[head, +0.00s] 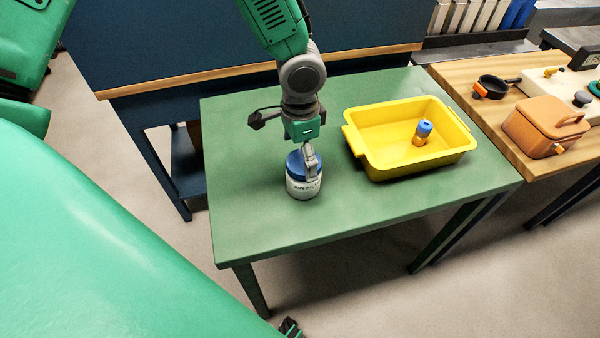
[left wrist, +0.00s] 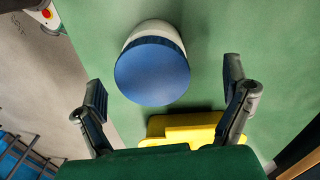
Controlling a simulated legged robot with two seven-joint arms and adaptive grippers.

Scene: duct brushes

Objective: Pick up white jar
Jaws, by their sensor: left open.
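The white jar (head: 303,189) with a blue lid stands upright on the green table (head: 262,231), left of the yellow bin. In the left wrist view its blue lid (left wrist: 152,71) faces the camera, with a strip of white body above it. My left gripper (head: 309,165) is over the jar and partly covers its lid in the head view. In the left wrist view the fingers of my left gripper (left wrist: 165,95) are spread wide, one on each side and a little below the lid. I see no contact with the jar. My right gripper is not clearly seen.
A yellow bin (head: 365,161) holds a small blue and orange item (head: 422,133). The front of the green table is clear.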

